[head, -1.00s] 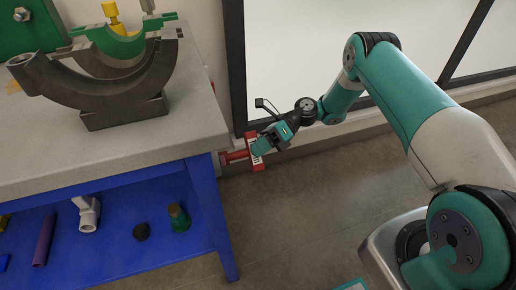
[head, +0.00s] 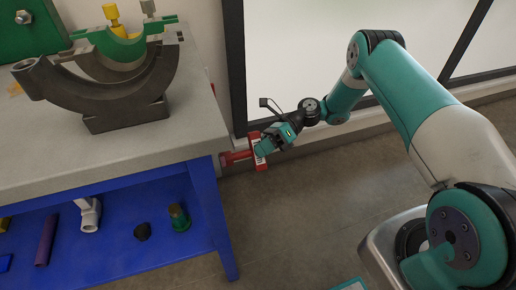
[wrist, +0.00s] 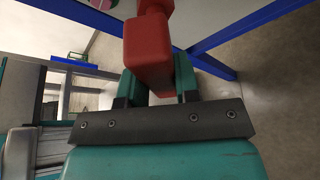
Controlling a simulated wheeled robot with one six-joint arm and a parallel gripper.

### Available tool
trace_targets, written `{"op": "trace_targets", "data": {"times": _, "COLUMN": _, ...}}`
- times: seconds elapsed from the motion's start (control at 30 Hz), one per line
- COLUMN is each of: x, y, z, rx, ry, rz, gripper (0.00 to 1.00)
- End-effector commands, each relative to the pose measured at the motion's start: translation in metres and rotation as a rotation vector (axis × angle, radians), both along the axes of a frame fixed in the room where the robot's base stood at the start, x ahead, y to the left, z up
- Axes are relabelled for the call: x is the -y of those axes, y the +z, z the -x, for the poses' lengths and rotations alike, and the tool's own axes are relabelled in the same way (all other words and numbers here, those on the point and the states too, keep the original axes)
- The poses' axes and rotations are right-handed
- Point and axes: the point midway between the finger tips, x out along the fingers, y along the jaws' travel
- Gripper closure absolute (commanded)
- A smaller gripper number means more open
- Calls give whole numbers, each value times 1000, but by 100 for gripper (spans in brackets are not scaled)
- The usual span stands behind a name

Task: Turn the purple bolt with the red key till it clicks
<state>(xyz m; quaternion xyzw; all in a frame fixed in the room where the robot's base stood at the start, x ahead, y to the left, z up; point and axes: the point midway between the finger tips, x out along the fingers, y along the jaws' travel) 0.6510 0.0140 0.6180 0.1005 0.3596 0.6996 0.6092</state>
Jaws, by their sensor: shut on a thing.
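The red key (head: 236,157) has a crossbar handle and a thick shaft pointing left at the end of the workbench. My gripper (head: 266,147) is shut on the handle. In the wrist view the red key (wrist: 149,60) fills the gap between the two teal fingers of my gripper (wrist: 157,88) and runs up out of the top edge. I cannot make out the purple bolt; the key's tip meets the bench end in the head view, and whether it sits on the bolt is not clear.
The grey worktop (head: 110,165) carries a dark half-round clamp (head: 110,100). Its blue lower shelf (head: 110,255) holds a purple pipe (head: 46,240), a white fitting (head: 89,214) and small dark parts. A blue leg (head: 215,215) stands below the key. The floor to the right is clear.

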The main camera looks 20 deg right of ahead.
Motion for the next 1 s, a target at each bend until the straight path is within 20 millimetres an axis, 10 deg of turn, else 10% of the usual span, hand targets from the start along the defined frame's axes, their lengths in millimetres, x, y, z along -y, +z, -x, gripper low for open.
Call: {"op": "trace_targets", "data": {"times": 1.0, "x": 33, "y": 0, "z": 0, "rx": 1, "ry": 0, "rz": 0, "gripper": 100}}
